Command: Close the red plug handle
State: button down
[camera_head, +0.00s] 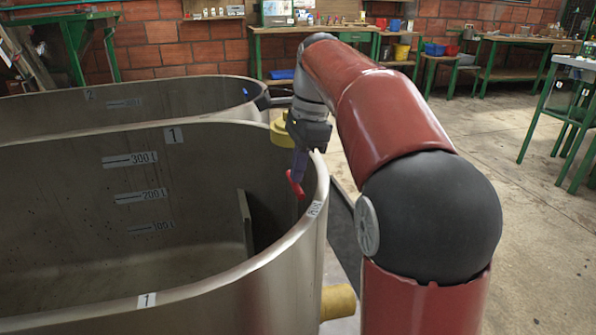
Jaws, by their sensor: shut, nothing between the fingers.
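The red plug handle (295,185) shows small against the inner right wall of the near metal tank (60,215), just below its rim. My gripper (299,170) points down inside the rim, right above the red handle. Its purple-grey fingers look shut, with nothing seen between them. The fingertips overlap the handle's upper part in the picture; I cannot tell whether they touch it. The handle's mount and the plug are not clear.
A second tank (180,97) stands behind the near one. A yellow pipe stub (338,301) sticks out low at the near tank's right. A vertical plate (245,228) stands inside it. Green workbenches (520,41) line the back; open floor (520,215) lies at right.

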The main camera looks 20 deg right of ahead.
aim_at(298, 185)
jog(key=shift+f, duration=0.1)
jog(key=shift+f+b, duration=0.65)
jog(key=shift+f, duration=1.3)
jog(key=shift+s, duration=0.1)
notch_tip(298, 185, up, 15)
jog(key=d+p, duration=0.3)
jog(key=p, duration=0.5)
jog(key=s+a+f+n+t+h, duration=0.1)
jog(key=s+a+f+n+t, duration=0.1)
jog(key=s+f+n, duration=0.6)
jog(key=s+a+f+n+t+h, duration=0.1)
jog(key=s+a+f+n+t, duration=0.2)
jog(key=s+f+n, duration=0.6)
jog(key=s+n, duration=0.1)
jog(key=s, duration=0.4)
jog(key=shift+s+t, duration=0.2)
jog(key=shift+t, duration=0.1)
